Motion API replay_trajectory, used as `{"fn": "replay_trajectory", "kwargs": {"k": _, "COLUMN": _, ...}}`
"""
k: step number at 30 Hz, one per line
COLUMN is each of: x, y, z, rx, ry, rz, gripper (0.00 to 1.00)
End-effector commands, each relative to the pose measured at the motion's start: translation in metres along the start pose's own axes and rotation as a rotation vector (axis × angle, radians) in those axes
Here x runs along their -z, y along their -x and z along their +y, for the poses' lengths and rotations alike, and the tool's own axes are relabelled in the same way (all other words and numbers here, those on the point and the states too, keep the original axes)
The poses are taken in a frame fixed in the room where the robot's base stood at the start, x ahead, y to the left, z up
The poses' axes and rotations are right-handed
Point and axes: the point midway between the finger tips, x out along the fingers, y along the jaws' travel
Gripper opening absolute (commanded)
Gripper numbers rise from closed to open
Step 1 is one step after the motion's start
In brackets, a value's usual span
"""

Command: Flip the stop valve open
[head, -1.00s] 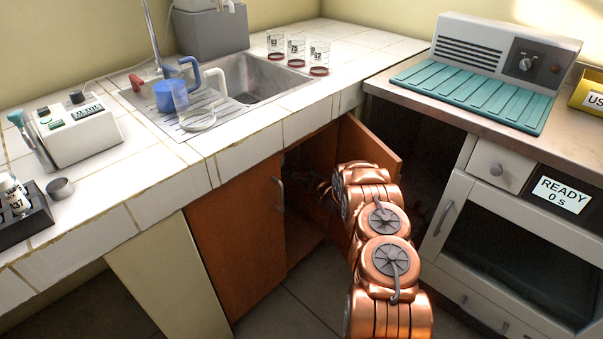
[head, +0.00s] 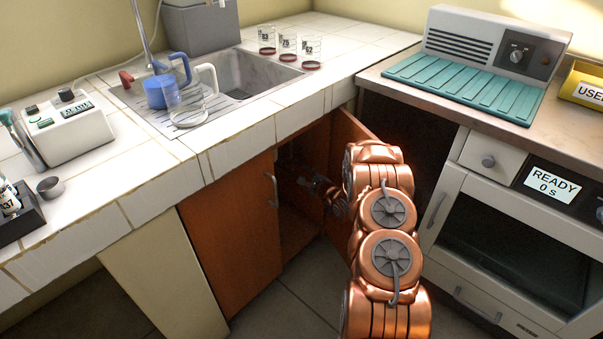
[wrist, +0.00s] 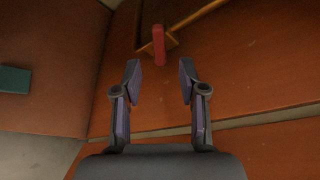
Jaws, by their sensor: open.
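The stop valve shows in the wrist view as a small red lever (wrist: 158,46) on a thin brass-coloured pipe (wrist: 200,17). The lever points roughly up and down in that picture. My gripper (wrist: 160,68) is open and empty, with its two fingers spread to either side below the lever. The lever appears ahead of the fingertips, with no contact visible. In the head view my arm reaches into the open cabinet under the sink, and the gripper end is dim there. The valve cannot be made out in the head view.
The cabinet's right door (head: 351,135) stands open beside my arm; the left door (head: 232,235) is shut. A teal block (wrist: 14,80) shows at the wrist view's left. An oven (head: 515,240) stands right of my arm. The sink (head: 255,75) is above.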

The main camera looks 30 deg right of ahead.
Motion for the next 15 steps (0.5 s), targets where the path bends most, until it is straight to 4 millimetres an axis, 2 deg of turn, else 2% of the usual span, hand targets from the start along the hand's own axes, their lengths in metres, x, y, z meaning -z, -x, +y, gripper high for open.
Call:
{"fn": "replay_trajectory", "kwargs": {"k": 6, "x": -0.001, "y": 0.021, "z": 0.001, "rx": -0.001, "ry": -0.001, "rz": -0.001, "gripper": 0.42}}
{"fn": "replay_trajectory", "kwargs": {"k": 15, "x": -0.001, "y": 0.029, "z": 0.002, "rx": -0.002, "ry": 0.000, "rz": -0.002, "gripper": 0.42}}
